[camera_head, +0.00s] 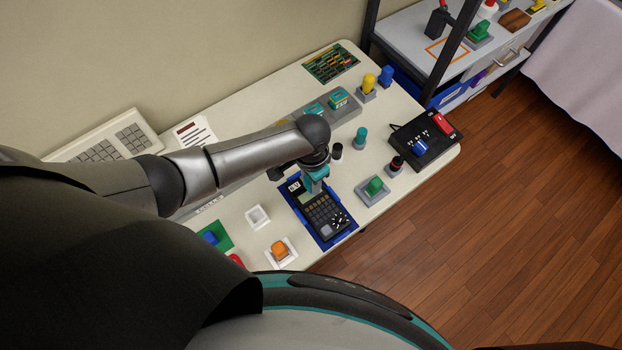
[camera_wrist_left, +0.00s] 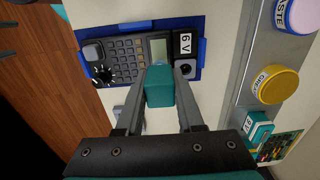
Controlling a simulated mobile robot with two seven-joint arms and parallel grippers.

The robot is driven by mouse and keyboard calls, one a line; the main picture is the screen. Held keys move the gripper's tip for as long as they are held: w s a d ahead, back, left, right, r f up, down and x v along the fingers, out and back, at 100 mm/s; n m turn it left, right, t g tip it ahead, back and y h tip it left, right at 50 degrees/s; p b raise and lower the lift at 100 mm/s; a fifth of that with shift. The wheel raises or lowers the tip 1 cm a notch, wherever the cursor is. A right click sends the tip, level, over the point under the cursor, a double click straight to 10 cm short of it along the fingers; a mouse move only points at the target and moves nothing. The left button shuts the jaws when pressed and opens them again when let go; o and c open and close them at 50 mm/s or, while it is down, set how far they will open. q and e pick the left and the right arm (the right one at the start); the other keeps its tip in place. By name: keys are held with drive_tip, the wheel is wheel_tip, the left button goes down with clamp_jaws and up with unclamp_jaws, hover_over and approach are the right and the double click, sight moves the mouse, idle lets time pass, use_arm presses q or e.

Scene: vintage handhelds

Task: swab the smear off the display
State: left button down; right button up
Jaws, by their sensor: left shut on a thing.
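The handheld (camera_head: 325,212) is dark with rows of keys and a round dial, lying in a blue tray (camera_head: 345,236). Its pale display (camera_wrist_left: 158,49) shows in the left wrist view, partly covered by the held block. I cannot make out a smear on the visible part. My left gripper (camera_head: 315,172) is above the display end of the handheld. It is shut on a teal block (camera_wrist_left: 160,87), which is between the two fingers in the left wrist view. I cannot tell whether the block touches the display. My right gripper is not in view.
A black box with red and blue parts (camera_head: 425,138) is at the table's right edge.

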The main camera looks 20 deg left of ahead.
use_arm(q)
drive_tip(key=shift+f+b, duration=0.45)
drive_tip(key=shift+f, duration=0.25)
drive_tip(key=shift+s+a+r+p, duration=0.25)
drive_tip(key=shift+s+p, duration=0.05)
drive_tip(key=shift+p, duration=0.35)
drive_tip(key=shift+f, duration=0.1)
drive_tip(key=shift+w+d+f+b, duration=0.1)
drive_tip(key=shift+w+d+b, duration=0.8)
drive_tip(key=shift+w, duration=0.2)
